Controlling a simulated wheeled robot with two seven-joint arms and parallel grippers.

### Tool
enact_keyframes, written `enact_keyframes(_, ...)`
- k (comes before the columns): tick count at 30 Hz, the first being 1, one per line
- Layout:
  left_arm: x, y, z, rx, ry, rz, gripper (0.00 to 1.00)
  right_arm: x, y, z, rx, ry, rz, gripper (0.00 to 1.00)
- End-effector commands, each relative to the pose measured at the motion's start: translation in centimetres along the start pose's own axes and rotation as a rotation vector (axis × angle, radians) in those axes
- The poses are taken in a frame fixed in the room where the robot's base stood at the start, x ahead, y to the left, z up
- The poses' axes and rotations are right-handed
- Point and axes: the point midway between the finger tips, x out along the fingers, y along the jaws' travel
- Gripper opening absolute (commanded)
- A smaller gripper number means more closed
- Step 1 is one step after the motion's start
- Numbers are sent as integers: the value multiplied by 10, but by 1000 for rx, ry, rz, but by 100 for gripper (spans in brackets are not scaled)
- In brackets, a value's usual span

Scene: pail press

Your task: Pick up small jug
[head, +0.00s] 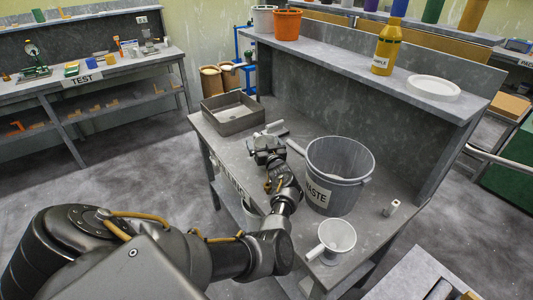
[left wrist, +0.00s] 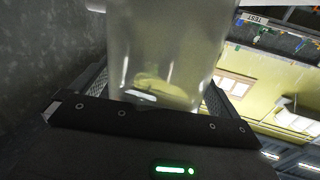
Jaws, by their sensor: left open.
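My left gripper (head: 288,136) is open over the bench, between the grey basin and the waste pail, well apart from that white jug. In the left wrist view, a pale see-through vessel (left wrist: 165,50) stands between the open fingers of my left gripper (left wrist: 160,95). My right gripper is not in view.
A grey waste pail (head: 318,195) stands right of my left gripper, with a grey basin (head: 232,113) to the left. A small white block (head: 391,208) lies right of the pail. The raised shelf holds a yellow bottle (head: 387,47), an orange pot (head: 288,24) and a white dish (head: 433,87).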

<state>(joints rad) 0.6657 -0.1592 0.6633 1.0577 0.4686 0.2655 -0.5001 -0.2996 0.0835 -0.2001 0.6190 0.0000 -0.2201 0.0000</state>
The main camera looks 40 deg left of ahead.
Motion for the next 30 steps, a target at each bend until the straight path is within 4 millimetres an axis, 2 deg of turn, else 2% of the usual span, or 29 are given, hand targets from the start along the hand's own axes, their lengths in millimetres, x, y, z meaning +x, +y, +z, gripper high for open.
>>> enact_keyframes(4, -3, 8, -1, 0, -1, 10, 99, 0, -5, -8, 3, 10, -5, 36)
enact_keyframes(12, -4, 9, -1, 0, -1, 12, 63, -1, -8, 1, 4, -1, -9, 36)
enact_keyframes(14, -4, 8, -1, 0, -1, 11, 57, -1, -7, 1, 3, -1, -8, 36)
enact_keyframes(20, -3, 6, 0, 1, -2, 8, 57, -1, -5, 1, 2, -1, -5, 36)
enact_keyframes(23, -3, 5, -7, 0, 0, 7, 57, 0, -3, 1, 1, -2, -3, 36)
enact_keyframes(30, -3, 2, -52, -3, 3, 6, 57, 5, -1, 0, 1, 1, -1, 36)
